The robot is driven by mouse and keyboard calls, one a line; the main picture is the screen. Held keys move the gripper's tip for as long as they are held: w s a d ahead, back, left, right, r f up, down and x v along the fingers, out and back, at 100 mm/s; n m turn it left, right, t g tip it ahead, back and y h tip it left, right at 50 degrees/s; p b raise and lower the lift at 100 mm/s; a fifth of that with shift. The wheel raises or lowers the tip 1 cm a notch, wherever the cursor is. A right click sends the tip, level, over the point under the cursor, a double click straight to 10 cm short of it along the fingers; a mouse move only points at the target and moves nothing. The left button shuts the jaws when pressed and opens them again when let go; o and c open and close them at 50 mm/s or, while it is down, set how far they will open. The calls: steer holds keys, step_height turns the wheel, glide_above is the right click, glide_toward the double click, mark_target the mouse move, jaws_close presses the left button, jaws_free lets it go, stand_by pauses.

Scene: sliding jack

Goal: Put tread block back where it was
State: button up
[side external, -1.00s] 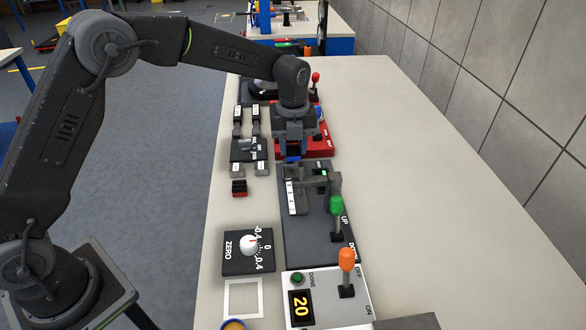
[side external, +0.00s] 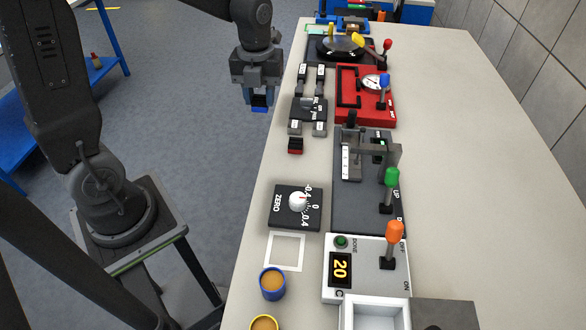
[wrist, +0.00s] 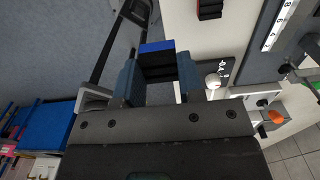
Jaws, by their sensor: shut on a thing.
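My gripper (side external: 258,98) is shut on a block that is black with a blue end, which I take as the tread block (side external: 259,102). It hangs at the table's left edge in the side view, over the floor in the picture. In the wrist view the tread block (wrist: 157,64) sits between the two fingers of my gripper (wrist: 157,80), its blue end outward. A similar black and red block (side external: 295,146) lies on the table near the left edge. The red station (side external: 365,108) with a gauge and blue lever stands to the right of my gripper.
The dark gauge station (side external: 365,205) with a green lever, the ZERO dial plate (side external: 282,215) and a white box with an orange lever (side external: 345,255) line the table (side external: 480,200). Two cups (side external: 272,284) stand at the front. The table's right side is clear.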

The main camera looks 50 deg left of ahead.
steer(key=s, duration=0.3)
glide_above(292, 171)
step_height(292, 171, down, 7)
steer(key=shift+f, duration=0.1)
steer(key=shift+w+f, duration=0.1)
steer(key=shift+f, duration=1.9)
steer(key=shift+f, duration=0.15)
steer(key=o, duration=1.1)
